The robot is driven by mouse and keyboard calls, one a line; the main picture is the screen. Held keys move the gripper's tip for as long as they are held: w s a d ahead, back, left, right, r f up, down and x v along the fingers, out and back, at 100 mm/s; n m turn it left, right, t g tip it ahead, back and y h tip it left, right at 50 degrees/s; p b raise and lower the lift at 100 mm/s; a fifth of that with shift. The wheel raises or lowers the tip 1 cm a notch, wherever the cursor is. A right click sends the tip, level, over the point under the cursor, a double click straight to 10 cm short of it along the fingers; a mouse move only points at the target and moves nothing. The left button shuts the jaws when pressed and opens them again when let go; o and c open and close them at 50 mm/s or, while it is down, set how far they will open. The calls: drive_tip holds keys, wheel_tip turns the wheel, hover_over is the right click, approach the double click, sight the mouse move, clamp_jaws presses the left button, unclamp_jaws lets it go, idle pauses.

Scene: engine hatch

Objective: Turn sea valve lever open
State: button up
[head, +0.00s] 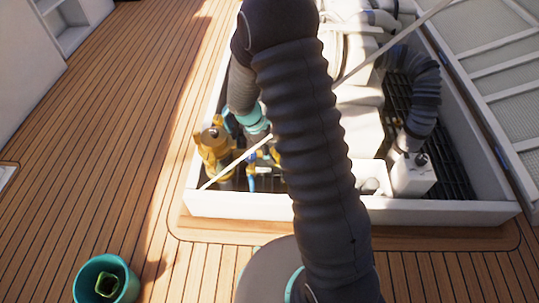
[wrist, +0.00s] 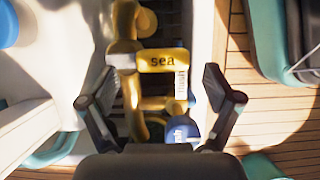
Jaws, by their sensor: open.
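The yellow sea valve lever (wrist: 163,60), marked "sea", lies crosswise in the wrist view, ahead of and between my open fingers. My gripper (wrist: 160,84) is open, with one finger at each side of the picture's middle; neither finger clearly touches the lever. Yellow pipework runs beside and below the lever. A blue part with a white label (wrist: 181,132) shows lower down, nearer the gripper's palm. In the head view, brass-coloured valve fittings (head: 213,140) stand in the hatch's near left corner. My arm hides part of that corner, and my fingers cannot be made out there.
The white hatch rim (head: 240,205) surrounds the engine bay. A thin pale rod (head: 390,45) crosses the opening diagonally, close to my arm. A white box with a dark hose (head: 412,175) is on the right. A teal bucket (head: 86,283) stands on the open wooden deck, front left.

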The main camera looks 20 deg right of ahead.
drive_tip(key=shift+x, duration=1.3)
drive_tip(key=shift+c, duration=0.2)
drive_tip(key=c, duration=1.5)
